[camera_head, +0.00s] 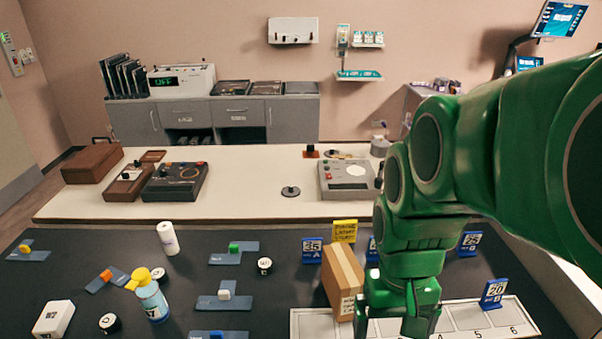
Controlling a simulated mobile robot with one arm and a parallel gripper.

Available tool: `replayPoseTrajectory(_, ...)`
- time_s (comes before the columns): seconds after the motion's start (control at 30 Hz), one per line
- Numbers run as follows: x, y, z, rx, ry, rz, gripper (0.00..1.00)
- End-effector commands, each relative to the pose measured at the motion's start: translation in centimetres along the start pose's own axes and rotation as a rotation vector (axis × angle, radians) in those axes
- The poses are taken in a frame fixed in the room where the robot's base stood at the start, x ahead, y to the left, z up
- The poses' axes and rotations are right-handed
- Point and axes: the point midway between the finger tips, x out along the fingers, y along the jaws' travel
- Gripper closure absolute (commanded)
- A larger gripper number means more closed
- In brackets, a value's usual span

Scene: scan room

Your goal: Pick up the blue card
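Several blue cards stand upright on the dark table. One marked 35 (312,250) is left of the cardboard box. One marked 25 (469,243) stands to the right of my arm. One marked 20 (493,293) is at the right, by the numbered white strip. Another blue card (372,251) is mostly hidden behind my green arm. My gripper (392,318) points down at the front, just right of the box and over the strip. Its fingers look spread with nothing seen between them. Their lower ends are cut off by the frame edge.
The cardboard box (342,279) stands close to my gripper's left side. A yellow sign (345,231) is behind it. A pale counter (250,201) with devices is behind.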

Motion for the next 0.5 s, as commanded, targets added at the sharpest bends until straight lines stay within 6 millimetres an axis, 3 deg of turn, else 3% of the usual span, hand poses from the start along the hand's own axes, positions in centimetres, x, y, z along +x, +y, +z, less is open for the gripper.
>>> replayPoseTrajectory(0.5, -1.1, -1.0, -12.7, 0.008, 0.035, 0.019, 0.04)
